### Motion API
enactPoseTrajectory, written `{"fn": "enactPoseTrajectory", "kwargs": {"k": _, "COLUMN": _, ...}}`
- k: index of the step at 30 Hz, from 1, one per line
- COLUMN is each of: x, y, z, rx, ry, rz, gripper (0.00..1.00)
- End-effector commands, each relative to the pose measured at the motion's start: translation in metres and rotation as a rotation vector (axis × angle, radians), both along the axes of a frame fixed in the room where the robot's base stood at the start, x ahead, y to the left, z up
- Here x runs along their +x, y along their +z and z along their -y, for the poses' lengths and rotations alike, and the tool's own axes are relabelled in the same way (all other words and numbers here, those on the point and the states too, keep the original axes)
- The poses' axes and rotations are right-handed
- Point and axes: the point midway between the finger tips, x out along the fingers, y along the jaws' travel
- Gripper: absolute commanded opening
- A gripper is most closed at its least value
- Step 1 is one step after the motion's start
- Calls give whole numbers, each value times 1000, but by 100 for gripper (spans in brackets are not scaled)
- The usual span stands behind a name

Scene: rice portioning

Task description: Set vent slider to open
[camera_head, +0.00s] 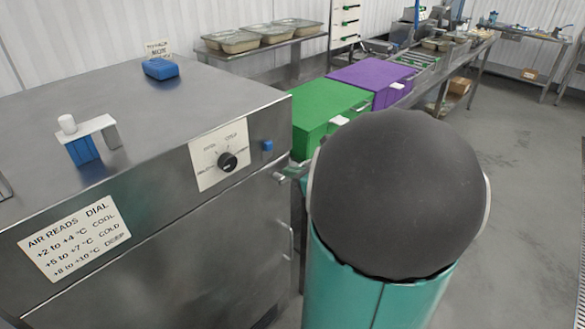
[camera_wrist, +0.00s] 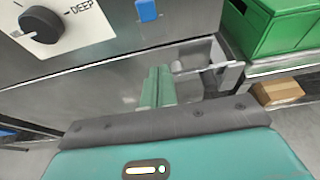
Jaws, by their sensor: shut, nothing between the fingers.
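Right of the dial on the steel cabinet's front (camera_head: 180,220), a small blue tab (camera_head: 267,145) shows; it also appears at the top of the wrist view (camera_wrist: 148,10). It may be the vent slider, but I see no open or closed mark by it. Below it, near the cabinet's right corner, is a metal fitting with a rod (camera_wrist: 205,58). My gripper (camera_wrist: 157,72) is shut and empty, its teal fingers in front of the cabinet, left of the fitting and below the blue tab. Contact cannot be told. In the head view my arm mostly hides it.
The black dial (camera_head: 227,161) sits on a white plate left of the tab. A door handle (camera_head: 289,242) is below. Green (camera_head: 325,115) and purple (camera_head: 370,78) bins stand to the right. A cardboard box (camera_wrist: 277,93) lies under the bench. The floor at right is clear.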

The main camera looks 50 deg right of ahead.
Motion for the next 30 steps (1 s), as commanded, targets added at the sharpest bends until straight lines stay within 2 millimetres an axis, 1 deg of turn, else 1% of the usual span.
{"fn": "enactPoseTrajectory", "kwargs": {"k": 3, "x": 22, "y": -9, "z": -1, "rx": 1, "ry": 4, "rz": -2, "gripper": 0}}
{"fn": "enactPoseTrajectory", "kwargs": {"k": 11, "x": 64, "y": -23, "z": -3, "rx": 0, "ry": 4, "rz": -2, "gripper": 0}}
{"fn": "enactPoseTrajectory", "kwargs": {"k": 12, "x": 63, "y": -13, "z": -2, "rx": -5, "ry": 2, "rz": 3, "gripper": 0}}
{"fn": "enactPoseTrajectory", "kwargs": {"k": 15, "x": 63, "y": 2, "z": -2, "rx": -7, "ry": 1, "rz": 2, "gripper": 0}}
{"fn": "enactPoseTrajectory", "kwargs": {"k": 19, "x": 64, "y": 14, "z": -2, "rx": -4, "ry": 1, "rz": 1, "gripper": 0}}
{"fn": "enactPoseTrajectory", "kwargs": {"k": 23, "x": 64, "y": 19, "z": -2, "rx": -2, "ry": 2, "rz": 0, "gripper": 0}}
{"fn": "enactPoseTrajectory", "kwargs": {"k": 30, "x": 64, "y": 19, "z": -2, "rx": -2, "ry": 2, "rz": -1, "gripper": 0}}
